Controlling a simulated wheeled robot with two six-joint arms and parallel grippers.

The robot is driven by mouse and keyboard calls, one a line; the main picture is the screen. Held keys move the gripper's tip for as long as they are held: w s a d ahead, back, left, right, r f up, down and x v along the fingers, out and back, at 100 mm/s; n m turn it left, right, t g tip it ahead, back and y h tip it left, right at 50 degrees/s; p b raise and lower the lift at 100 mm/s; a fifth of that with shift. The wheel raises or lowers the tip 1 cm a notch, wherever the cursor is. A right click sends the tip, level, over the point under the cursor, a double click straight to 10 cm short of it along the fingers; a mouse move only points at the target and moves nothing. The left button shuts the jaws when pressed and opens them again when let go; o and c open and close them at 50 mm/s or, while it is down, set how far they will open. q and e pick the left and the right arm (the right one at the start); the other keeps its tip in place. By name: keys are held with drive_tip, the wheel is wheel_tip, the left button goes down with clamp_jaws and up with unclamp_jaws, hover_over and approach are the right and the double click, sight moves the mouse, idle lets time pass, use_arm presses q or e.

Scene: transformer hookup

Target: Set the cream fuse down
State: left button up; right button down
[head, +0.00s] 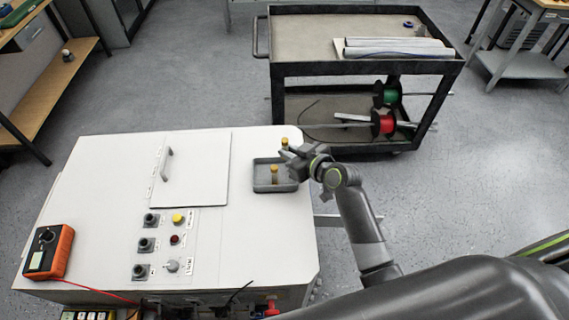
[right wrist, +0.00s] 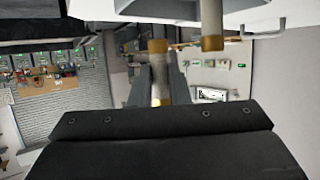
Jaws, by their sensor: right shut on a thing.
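My right gripper (head: 288,156) is shut on a cream fuse with brass end caps, over the back right part of the small grey tray. In the right wrist view the held cream fuse (right wrist: 158,75) shows between the two fingers. In the head view only its brass top (head: 284,142) shows clearly beyond the gripper. A second fuse (head: 274,174) stands upright in the grey tray (head: 262,188); it also shows in the right wrist view (right wrist: 212,25), apart from the held one. I cannot tell whether the held fuse touches the tray. My left gripper is out of view.
The tray sits on a white cabinet top (head: 260,240) near its right edge. A hinged panel with a handle (head: 190,168) and several knobs and buttons lie left of it. An orange meter (head: 48,252) is at the far left. A black cart (head: 360,70) stands behind.

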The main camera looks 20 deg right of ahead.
drive_tip(key=shift+f, duration=0.55)
wheel_tip(320, 180, down, 4)
drive_tip(key=shift+w+r, duration=0.1)
drive_tip(key=shift+f, duration=0.4)
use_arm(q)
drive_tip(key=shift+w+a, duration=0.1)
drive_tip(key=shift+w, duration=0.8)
use_arm(e)
drive_tip(key=shift+f+b, duration=0.2)
drive_tip(key=shift+b, duration=0.15)
drive_tip(key=c, duration=1.6)
unclamp_jaws()
drive_tip(key=shift+c, duration=0.2)
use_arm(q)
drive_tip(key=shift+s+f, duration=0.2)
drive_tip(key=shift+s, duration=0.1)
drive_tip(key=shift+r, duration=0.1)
use_arm(e)
drive_tip(key=shift+r, duration=0.2)
